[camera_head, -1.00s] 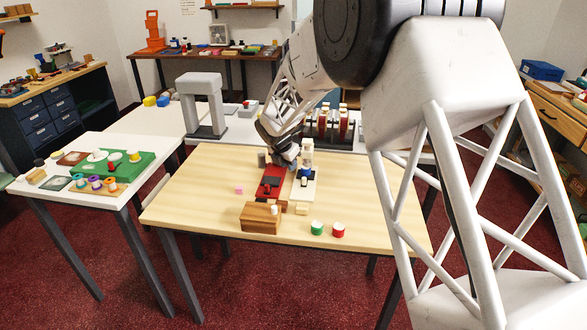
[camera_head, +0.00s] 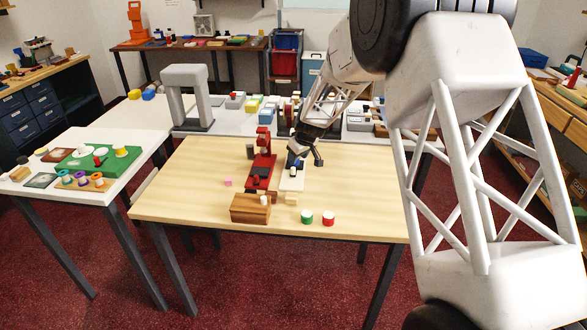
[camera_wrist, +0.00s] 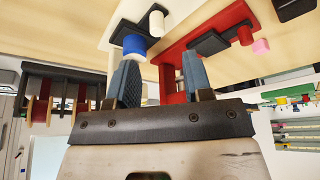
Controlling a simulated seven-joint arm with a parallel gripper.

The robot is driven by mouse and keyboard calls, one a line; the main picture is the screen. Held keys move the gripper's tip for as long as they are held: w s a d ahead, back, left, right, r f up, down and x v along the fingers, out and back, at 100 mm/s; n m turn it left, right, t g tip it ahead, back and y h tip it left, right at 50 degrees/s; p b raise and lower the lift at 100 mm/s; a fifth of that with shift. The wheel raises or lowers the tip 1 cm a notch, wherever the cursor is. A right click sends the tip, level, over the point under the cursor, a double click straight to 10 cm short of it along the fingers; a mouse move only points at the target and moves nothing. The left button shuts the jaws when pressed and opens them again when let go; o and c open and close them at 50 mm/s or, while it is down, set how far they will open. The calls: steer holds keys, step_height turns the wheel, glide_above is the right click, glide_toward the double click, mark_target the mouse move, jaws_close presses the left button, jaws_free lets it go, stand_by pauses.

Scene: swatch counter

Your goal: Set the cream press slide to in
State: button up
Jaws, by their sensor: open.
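The cream press (camera_head: 291,184) stands on the table just right of the red press (camera_head: 259,180). My gripper covers its upper part in the head view. In the wrist view the cream press's pale base (camera_wrist: 118,12) is at upper left, with a dark slide (camera_wrist: 127,29), a cream knob (camera_wrist: 157,22) and a blue cylinder (camera_wrist: 134,45). My gripper (camera_wrist: 160,80) is open and empty, and it also shows in the head view (camera_head: 300,153). Its left finger is close below the blue cylinder; I cannot tell whether they touch. Its right finger overlaps the red press in the picture.
A wooden block (camera_head: 250,209) stands in front of the presses. A green-sided pot (camera_head: 306,217) and a red-sided pot (camera_head: 328,218) stand at the table's front. A pink block (camera_head: 228,182) lies left of the red press. The table's left and right parts are clear.

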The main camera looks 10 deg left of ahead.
mark_target(293, 168)
steer(key=shift+w+d+m, duration=0.15)
steer(key=shift+m, duration=0.15)
steer(key=shift+f, duration=0.15)
steer(key=shift+x, duration=3.75)
steer(key=shift+c, duration=0.4)
jaws_close()
steer(key=shift+w, duration=0.1)
